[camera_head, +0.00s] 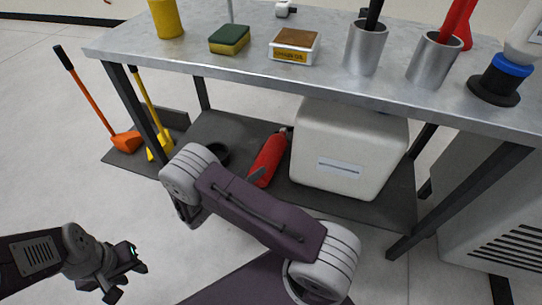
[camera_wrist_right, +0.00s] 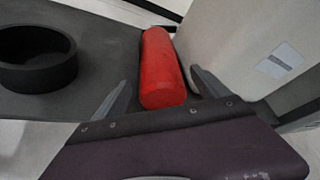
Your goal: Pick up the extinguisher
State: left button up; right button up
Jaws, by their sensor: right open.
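The red extinguisher (camera_head: 269,157) lies on the dark lower shelf of the workbench, left of a white box; my right arm covers its near end in the head view. In the right wrist view the extinguisher (camera_wrist_right: 163,70) lies ahead, between the fingers of my right gripper (camera_wrist_right: 158,76). These fingers are spread, and I see no grip on the extinguisher. In the head view my right gripper is mostly hidden by my own arm. My left gripper (camera_head: 128,281) is low at the left over the floor, its fingers apart and empty.
The white box (camera_head: 348,148) stands close to the right of the extinguisher. A black round bowl (camera_wrist_right: 38,58) is to its left on the shelf (camera_wrist_right: 105,45). The bench top (camera_head: 225,68) overhangs the shelf, with legs at its corners. An orange shovel (camera_head: 126,141) leans at the left.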

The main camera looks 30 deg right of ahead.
aim_at(254, 169)
jog(key=shift+w+d+f+b, duration=0.25)
jog(key=shift+d+f+b, duration=0.15)
jog(key=shift+d, duration=0.2)
jog(key=shift+w+d+f+b, duration=0.2)
jog(key=shift+d+f+b, duration=0.2)
jog(key=shift+d, duration=0.2)
jog(key=shift+d+r, duration=0.15)
jog(key=b+x, duration=0.4)
jog(key=shift+w+f+b, duration=0.25)
jog(key=shift+f+b, duration=0.1)
jog(key=shift+b, duration=0.05)
jog(key=shift+w+d, duration=0.15)
jog(key=shift+d, duration=0.2)
pick_arm(q)
notch_tip(254, 169, down, 8)
jog(key=shift+r, duration=0.2)
pick_arm(e)
jog(key=shift+d+r, duration=0.1)
jog(key=shift+r, duration=0.1)
jog(key=c, duration=1.6)
jog(key=shift+w+r, duration=0.1)
jog(key=shift+c, duration=1.3)
pick_arm(q)
jog(key=shift+r, duration=0.15)
pick_arm(e)
jog(key=shift+r, duration=0.1)
